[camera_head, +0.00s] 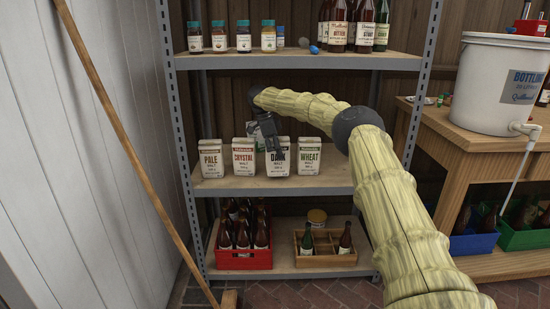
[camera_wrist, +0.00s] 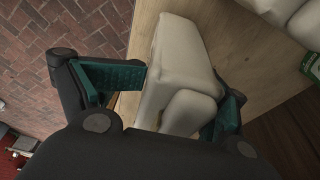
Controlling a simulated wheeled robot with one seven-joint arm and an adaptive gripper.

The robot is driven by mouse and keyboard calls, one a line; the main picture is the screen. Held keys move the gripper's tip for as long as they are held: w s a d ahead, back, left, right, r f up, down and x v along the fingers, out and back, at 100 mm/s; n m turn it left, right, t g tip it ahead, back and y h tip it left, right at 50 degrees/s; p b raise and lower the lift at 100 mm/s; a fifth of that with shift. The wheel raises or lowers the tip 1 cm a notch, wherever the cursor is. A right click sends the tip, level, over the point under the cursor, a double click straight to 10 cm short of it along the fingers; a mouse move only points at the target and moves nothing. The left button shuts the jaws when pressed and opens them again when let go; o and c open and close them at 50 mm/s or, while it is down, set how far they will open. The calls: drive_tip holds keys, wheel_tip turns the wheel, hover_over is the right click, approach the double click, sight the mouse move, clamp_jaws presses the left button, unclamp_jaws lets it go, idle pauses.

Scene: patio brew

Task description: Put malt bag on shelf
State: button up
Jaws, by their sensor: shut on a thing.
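My gripper (camera_head: 270,143) is shut on the dark malt bag (camera_head: 279,160), which stands on the middle shelf (camera_head: 330,186) between the crystal malt bag (camera_head: 243,160) and the wheat malt bag (camera_head: 309,158). In the wrist view, the fingers of my gripper (camera_wrist: 180,105) lie on either side of the pale bag (camera_wrist: 185,55). The pale malt bag (camera_head: 211,158) is at the left end of the row.
Jars (camera_head: 219,38) and bottles (camera_head: 337,26) stand on the upper shelf (camera_head: 300,61), above my gripper. A red crate (camera_head: 244,260) and a wooden crate (camera_head: 325,263) stand below. The middle shelf's right end is clear. A pole leans at left.

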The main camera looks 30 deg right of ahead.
sight(270, 138)
wheel_tip(270, 138, down, 2)
drive_tip(key=shift+f+b, duration=0.1)
drive_tip(key=shift+b, duration=0.2)
drive_tip(key=o, duration=1.8)
drive_tip(key=shift+p+v, duration=1.15)
drive_tip(key=shift+v, duration=2.7)
